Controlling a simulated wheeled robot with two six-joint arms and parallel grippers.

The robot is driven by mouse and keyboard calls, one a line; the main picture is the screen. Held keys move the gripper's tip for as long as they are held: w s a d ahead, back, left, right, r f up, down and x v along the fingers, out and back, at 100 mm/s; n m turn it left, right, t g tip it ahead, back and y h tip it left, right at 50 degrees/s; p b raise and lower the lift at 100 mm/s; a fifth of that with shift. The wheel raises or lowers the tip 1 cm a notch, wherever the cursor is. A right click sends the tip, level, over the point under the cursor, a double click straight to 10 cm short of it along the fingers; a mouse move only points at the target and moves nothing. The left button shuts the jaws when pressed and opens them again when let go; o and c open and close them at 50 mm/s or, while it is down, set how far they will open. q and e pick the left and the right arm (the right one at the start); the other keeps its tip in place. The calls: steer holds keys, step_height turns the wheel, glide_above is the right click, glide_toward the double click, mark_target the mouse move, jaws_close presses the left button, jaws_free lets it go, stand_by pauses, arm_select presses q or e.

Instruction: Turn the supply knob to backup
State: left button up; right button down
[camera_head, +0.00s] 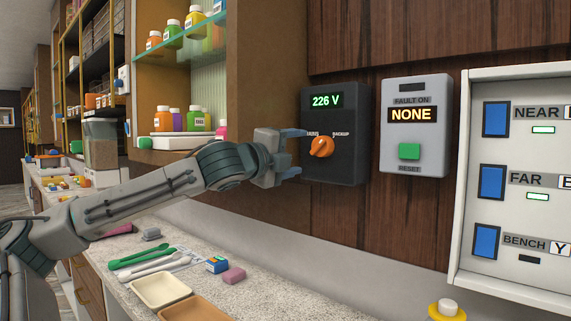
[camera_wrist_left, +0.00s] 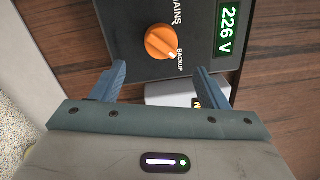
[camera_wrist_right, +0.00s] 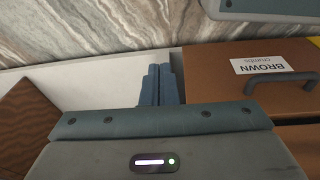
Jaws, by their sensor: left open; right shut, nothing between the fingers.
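The orange supply knob (camera_head: 321,146) is on a dark wall box (camera_head: 347,172) under a green "226 V" display. Its long grip slants, and its white mark points up and right, toward the BACKUP label. The knob also shows in the left wrist view (camera_wrist_left: 160,42), beyond the fingertips and touched by neither finger. My left gripper (camera_head: 298,152) is open and empty, just left of the knob; it partly hides the MAINS label in the head view. My right gripper (camera_wrist_right: 159,70) is shut and empty, seen only in the right wrist view.
A grey fault panel (camera_head: 416,125) reading "NONE", with a green reset button (camera_head: 410,151), is to the right. Further right is a white switch panel (camera_head: 464,180) with blue switches. Spoons, trays and small items lie on the counter (camera_head: 270,293). A brown drawer (camera_wrist_right: 215,85) is by my right gripper.

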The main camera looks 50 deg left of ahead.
arm_select(q)
steer(key=shift+s+d+f+b, duration=0.1)
steer(key=shift+s+b, duration=1.25)
arm_select(e)
steer(key=w+r, duration=0.3)
steer(key=r, duration=0.6)
steer(key=shift+a+r+t, duration=0.35)
steer(key=shift+a+t, duration=0.05)
